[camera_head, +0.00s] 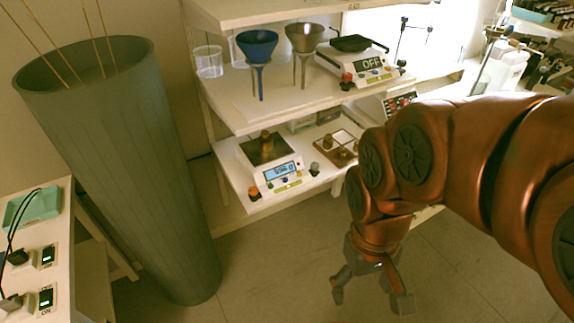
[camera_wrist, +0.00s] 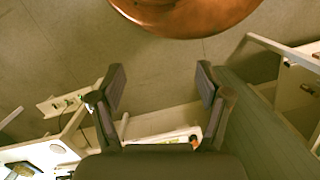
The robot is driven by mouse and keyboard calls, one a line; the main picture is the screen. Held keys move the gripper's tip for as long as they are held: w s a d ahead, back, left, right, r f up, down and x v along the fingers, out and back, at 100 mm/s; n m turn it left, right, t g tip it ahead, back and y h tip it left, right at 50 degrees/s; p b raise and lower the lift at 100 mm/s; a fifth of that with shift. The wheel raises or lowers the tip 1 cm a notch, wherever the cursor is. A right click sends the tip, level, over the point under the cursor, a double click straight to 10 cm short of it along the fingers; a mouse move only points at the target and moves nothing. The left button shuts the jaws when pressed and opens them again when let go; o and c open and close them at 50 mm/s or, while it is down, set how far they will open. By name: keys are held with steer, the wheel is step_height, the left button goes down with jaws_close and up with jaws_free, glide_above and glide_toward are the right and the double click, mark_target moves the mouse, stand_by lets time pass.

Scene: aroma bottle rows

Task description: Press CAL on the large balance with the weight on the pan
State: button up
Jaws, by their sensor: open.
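A white balance (camera_head: 281,173) with a lit display stands on the lower shelf. A brass weight (camera_head: 266,142) stands on its dark pan. Small colored keys line its front, too small to read, so I cannot pick out CAL. A second balance (camera_head: 371,64), its display reading OFF, stands on the shelf above; its dark pan looks raised or tilted. My gripper (camera_head: 370,297) hangs over open floor, right of and lower in the picture than the lit balance, apart from it. Its fingers are spread and empty, as the wrist view also shows (camera_wrist: 161,82).
A tall grey-green cylinder (camera_head: 130,170) with thin sticks stands left of the shelves. Funnels (camera_head: 257,46) and a clear beaker (camera_head: 209,62) stand on the upper shelf. A weight tray (camera_head: 341,155) lies right of the lit balance. The floor (camera_head: 285,270) in front is clear.

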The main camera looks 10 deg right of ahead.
jaws_close()
stand_by(0.4)
stand_by(1.2)
